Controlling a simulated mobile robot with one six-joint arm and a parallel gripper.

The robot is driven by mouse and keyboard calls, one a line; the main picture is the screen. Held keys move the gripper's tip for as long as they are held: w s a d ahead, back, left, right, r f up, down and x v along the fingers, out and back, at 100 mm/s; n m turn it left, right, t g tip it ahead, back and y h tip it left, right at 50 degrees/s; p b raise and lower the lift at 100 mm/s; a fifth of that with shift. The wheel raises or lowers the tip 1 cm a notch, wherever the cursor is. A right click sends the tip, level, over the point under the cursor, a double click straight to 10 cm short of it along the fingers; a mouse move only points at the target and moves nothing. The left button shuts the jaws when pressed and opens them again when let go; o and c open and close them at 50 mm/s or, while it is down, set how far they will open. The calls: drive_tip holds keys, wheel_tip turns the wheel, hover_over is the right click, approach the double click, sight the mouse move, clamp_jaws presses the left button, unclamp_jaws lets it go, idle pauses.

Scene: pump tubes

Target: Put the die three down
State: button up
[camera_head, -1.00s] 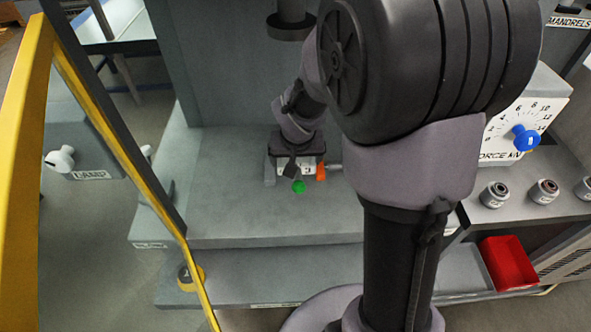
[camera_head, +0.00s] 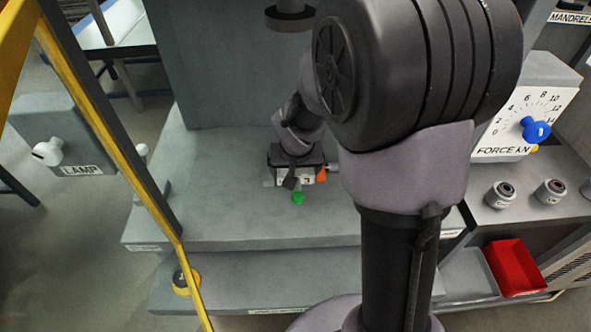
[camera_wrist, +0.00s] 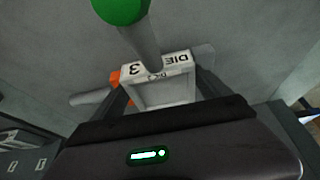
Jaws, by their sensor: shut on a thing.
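Die three is a pale block marked "DIE 3" in the wrist view (camera_wrist: 176,58). In the head view, its pale face (camera_head: 283,182) shows low over the grey press bed (camera_head: 225,215). My gripper (camera_head: 297,176) is shut on the die, with a finger on each side in the wrist view. A green ball (camera_head: 298,198) on a grey stem stands by the die's front; it also shows large in the wrist view (camera_wrist: 121,8). An orange piece (camera_head: 321,175) is beside the die, at its left in the wrist view (camera_wrist: 115,84). I cannot tell whether the die touches the bed.
A dark round press ram (camera_head: 290,18) hangs above and behind my gripper. A yellow-edged frame (camera_head: 110,130) crosses at left, near the lamp switch box (camera_head: 60,140). At right are the force dial (camera_head: 520,120), round grey parts (camera_head: 501,194) and a red tray (camera_head: 513,267). The bed's front left is clear.

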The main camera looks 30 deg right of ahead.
drive_tip(key=shift+s+f, duration=0.15)
drive_tip(key=shift+f, duration=0.15)
drive_tip(key=o, duration=1.9)
drive_tip(key=shift+s+f, duration=0.1)
wheel_tip(320, 180, up, 3)
drive_tip(key=p, duration=0.3)
drive_tip(key=shift+a, duration=0.1)
drive_tip(key=p+v, duration=0.3)
drive_tip(key=v, duration=0.6)
drive_tip(key=s+a+r+y, duration=0.2)
drive_tip(key=s+a+r, duration=0.4)
drive_tip(key=s, duration=0.2)
drive_tip(key=s+a+r+t+y, duration=0.1)
drive_tip(key=s+a+r, duration=0.5)
drive_tip(key=s, duration=0.3)
drive_tip(key=shift+s+t+y, duration=0.3)
drive_tip(key=shift+s+y, duration=0.05)
drive_tip(key=shift+y, duration=0.05)
drive_tip(key=shift+d, duration=0.1)
